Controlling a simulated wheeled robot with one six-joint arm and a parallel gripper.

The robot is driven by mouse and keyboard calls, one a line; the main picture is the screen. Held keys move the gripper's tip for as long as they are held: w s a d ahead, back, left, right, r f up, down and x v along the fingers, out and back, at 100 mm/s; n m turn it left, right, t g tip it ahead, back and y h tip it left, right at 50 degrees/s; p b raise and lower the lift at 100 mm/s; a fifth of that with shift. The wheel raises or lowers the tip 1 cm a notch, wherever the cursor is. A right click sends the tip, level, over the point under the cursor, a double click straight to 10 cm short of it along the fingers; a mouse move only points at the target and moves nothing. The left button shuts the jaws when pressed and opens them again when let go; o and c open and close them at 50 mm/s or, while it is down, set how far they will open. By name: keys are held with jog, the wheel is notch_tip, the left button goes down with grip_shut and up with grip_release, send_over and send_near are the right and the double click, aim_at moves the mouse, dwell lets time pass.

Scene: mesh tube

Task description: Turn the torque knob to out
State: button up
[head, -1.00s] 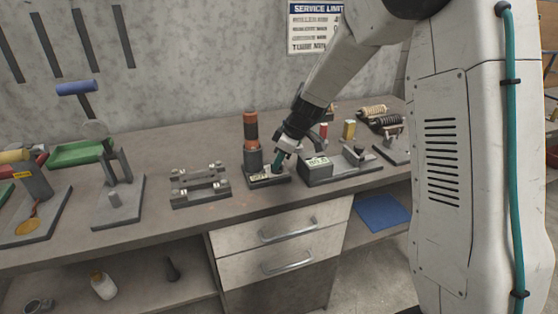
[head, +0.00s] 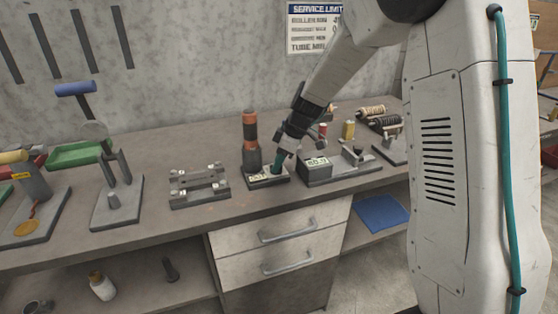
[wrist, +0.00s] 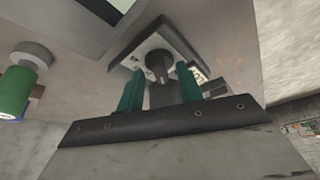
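A small dark plate (head: 276,182) with a pale label stands on the bench, beside a dark cylinder with orange bands. In the wrist view, a dark knob with a narrow tip (wrist: 158,66) rises from a pale patch on this plate. I take it to be the torque knob. My gripper (head: 274,164) points down over the plate. In the wrist view its two teal fingers (wrist: 160,82) stand on either side of the knob, with what looks like a small gap on each side. The knob's markings cannot be read. In the head view the gripper hides the knob.
The banded cylinder (head: 250,140) stands close left of my gripper. A grey box with a display (head: 318,170) is close on the right. A roller fixture (head: 199,186) sits further left. The bench front between them is clear.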

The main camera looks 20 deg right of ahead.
jog(key=v, duration=0.7)
jog(key=shift+r, duration=0.35)
jog(key=shift+d, duration=0.1)
jog(key=s+r+m+h, duration=0.1)
jog(key=s+m, duration=0.3)
jog(key=s, duration=0.8)
jog(key=s+r+m+h, duration=0.1)
jog(key=s+r+m, duration=0.3)
jog(key=s, duration=0.9)
jog(key=s+r+m+h, duration=0.1)
jog(key=s+r+m, duration=0.2)
jog(key=s, duration=0.9)
jog(key=shift+m+g+h, duration=0.4)
jog(key=shift+m, duration=0.2)
